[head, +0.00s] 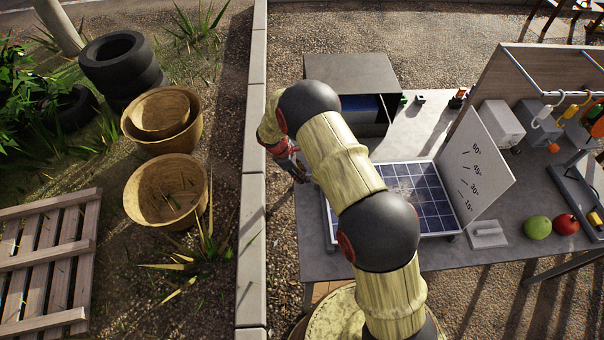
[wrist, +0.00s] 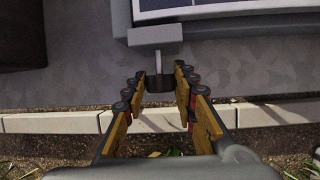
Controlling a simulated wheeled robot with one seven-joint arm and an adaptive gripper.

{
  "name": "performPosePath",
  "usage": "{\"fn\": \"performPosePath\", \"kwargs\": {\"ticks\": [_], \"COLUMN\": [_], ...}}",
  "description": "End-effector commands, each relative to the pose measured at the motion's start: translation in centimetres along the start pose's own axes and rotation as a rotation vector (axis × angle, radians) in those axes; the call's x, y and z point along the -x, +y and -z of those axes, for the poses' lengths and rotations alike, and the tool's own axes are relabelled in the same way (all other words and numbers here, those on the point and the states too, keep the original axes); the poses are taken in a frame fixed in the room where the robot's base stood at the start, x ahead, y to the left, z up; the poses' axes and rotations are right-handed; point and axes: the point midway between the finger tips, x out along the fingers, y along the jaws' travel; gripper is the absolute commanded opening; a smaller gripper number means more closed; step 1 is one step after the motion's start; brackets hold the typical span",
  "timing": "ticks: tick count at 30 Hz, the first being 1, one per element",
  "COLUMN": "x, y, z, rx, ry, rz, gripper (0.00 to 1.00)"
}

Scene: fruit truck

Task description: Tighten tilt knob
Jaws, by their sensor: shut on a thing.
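The tilt knob (wrist: 160,84) is a small dark knob on a light shaft, sticking out from a grey bracket (wrist: 157,35) at the solar panel's edge. In the wrist view my gripper (wrist: 160,90) has its fingertips on both sides of the knob, shut on it. The blue solar panel (head: 425,196) lies on the grey table in the head view, beside a white angle board (head: 485,165) marked 15° to 60°. My gripper (head: 297,172) shows at the table's left edge. My arm covers part of the panel, and the knob is hidden in the head view.
A grey open box (head: 350,72) stands behind the panel on the table (head: 325,262). A green fruit (head: 538,227), a red fruit (head: 566,224) and a small grey block (head: 488,234) lie to the right. A concrete kerb (head: 252,215) runs left of the table.

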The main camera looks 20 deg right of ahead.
Motion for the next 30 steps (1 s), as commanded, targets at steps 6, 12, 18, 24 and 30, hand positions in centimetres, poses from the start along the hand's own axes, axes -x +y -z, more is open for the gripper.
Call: {"fn": "performPosePath", "kwargs": {"ticks": [6,12,18,24,30], "x": [-0.27,-0.37,-0.38,-0.42,-0.35], "y": [-0.06,-0.22,-0.3,-0.43,-0.52], "z": [0.04,0.11,0.12,0.17,0.15], "rx": [-0.034,-0.071,-0.101,-0.126,-0.148], "ry": [0.0,0.004,0.008,0.011,0.014], "rz": [-0.086,-0.174,-0.245,-0.305,-0.355], "gripper": [0.03,0.03,0.03,0.03,0.03]}}
